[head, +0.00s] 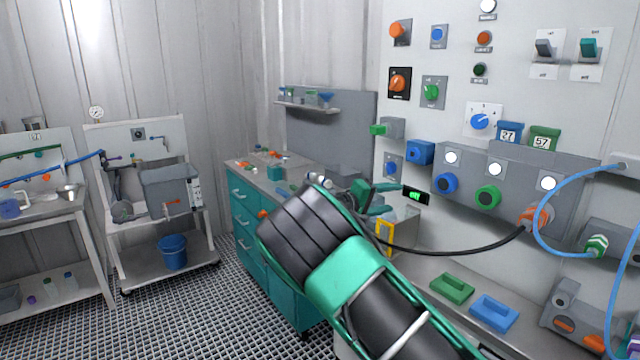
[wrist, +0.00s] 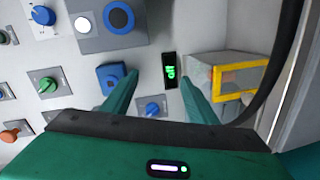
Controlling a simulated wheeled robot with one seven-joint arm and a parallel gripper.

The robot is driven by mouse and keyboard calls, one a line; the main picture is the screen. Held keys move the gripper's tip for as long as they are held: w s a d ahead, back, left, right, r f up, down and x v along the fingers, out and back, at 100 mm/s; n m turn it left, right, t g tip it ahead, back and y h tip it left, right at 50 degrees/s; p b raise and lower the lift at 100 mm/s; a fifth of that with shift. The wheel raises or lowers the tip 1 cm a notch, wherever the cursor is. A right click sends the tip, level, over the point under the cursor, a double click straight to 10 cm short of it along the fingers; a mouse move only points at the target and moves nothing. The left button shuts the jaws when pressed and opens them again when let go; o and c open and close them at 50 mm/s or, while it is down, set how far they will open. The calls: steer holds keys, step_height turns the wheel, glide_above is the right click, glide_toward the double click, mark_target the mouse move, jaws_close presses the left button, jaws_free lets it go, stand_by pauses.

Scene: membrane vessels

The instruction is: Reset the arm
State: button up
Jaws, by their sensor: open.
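My gripper (wrist: 158,98) shows in the wrist view with its two green fingers spread apart and nothing between them. It faces the white control panel (wrist: 75,65). Between and beyond the fingers are a small black display (wrist: 170,70) with green characters and a blue knob (wrist: 151,107). In the head view my black and green arm reaches from the lower right toward the panel. A finger of my gripper shows beside the lit display (head: 416,196). The arm hides part of the bench and the lower panel.
A yellow-framed box (head: 385,238) sits close to my gripper. A black cable (head: 470,249) runs past my arm to an orange plug (head: 535,217). Green (head: 452,288) and blue (head: 493,313) trays lie on the right counter. A teal drawer cabinet (head: 262,240) stands left; the grated floor (head: 210,310) is clear.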

steer(key=s+d+f+m+g+y, duration=0.1)
steer(key=s+d+f+g+y, duration=0.15)
steer(key=s+d, duration=0.4)
steer(key=s+d+f+m+g+y, duration=0.2)
steer(key=s+d+f+y, duration=0.1)
steer(key=d, duration=0.6)
steer(key=s+a+r+m+y, duration=0.1)
steer(key=s+a+y, duration=0.25)
steer(key=s, duration=1.25)
steer(key=s+a+r+y, duration=0.1)
steer(key=s+a+y, duration=0.3)
steer(key=s, duration=1.2)
steer(key=s+d+f+m+g+y, duration=0.1)
steer(key=s+d+m+g, duration=0.3)
steer(key=s+d, duration=0.8)
steer(key=s+f+m, duration=0.1)
steer(key=s+m, duration=0.1)
steer(key=s, duration=0.2)
steer(key=shift+d+f+g, duration=0.15)
steer(key=shift+d+g, duration=0.1)
steer(key=shift+g, duration=0.1)
steer(key=shift+w, duration=0.1)
